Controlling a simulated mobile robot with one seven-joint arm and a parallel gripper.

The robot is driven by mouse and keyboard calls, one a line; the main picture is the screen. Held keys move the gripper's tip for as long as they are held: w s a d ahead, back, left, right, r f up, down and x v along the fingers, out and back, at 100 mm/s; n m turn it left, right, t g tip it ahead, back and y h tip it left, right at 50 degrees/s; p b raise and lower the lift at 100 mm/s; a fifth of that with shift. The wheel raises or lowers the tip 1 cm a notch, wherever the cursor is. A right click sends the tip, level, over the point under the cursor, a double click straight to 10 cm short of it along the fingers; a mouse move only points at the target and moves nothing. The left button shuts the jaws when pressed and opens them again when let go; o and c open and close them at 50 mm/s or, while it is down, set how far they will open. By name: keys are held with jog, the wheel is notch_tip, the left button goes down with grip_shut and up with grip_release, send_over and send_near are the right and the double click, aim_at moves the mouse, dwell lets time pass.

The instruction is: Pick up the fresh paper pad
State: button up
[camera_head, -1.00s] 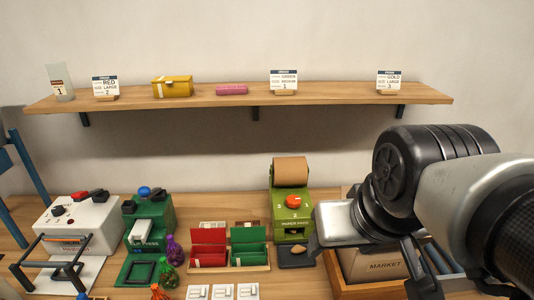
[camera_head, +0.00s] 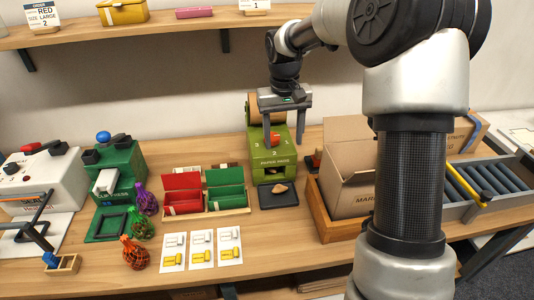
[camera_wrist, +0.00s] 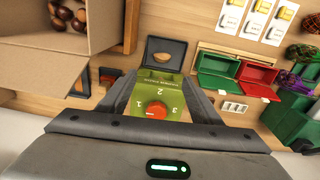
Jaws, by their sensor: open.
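The tan paper pad (camera_head: 279,188) lies on a dark square tray (camera_head: 268,197) in front of the green paper pads dispenser (camera_head: 262,162). In the wrist view the pad (camera_wrist: 162,57) shows beyond the dispenser, on the dark tray. The dispenser has an orange-red knob (camera_wrist: 157,110) with the numbers 1, 2 and 3 around it. My gripper (camera_head: 283,130) is open at the dispenser's top, behind the pad. In the wrist view its fingers stand on either side of the knob; I cannot tell whether they touch it.
An open cardboard box (camera_head: 345,160) in a wooden tray stands right of the dispenser. Red (camera_head: 181,192) and green (camera_head: 226,190) open boxes stand to its left. White cards (camera_head: 202,247) and net bags (camera_head: 134,253) lie at the front. A shelf (camera_head: 165,20) runs above.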

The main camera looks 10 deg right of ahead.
notch_tip(320, 180, down, 4)
jog(key=w, duration=0.2)
jog(key=b, duration=0.1)
send_over(279, 184)
jog(key=f, duration=1.1)
jog(key=shift+d+f, duration=0.2)
jog(key=shift+a+f, duration=0.1)
jog(key=shift+f, duration=2.6)
jog(key=c, duration=1.1)
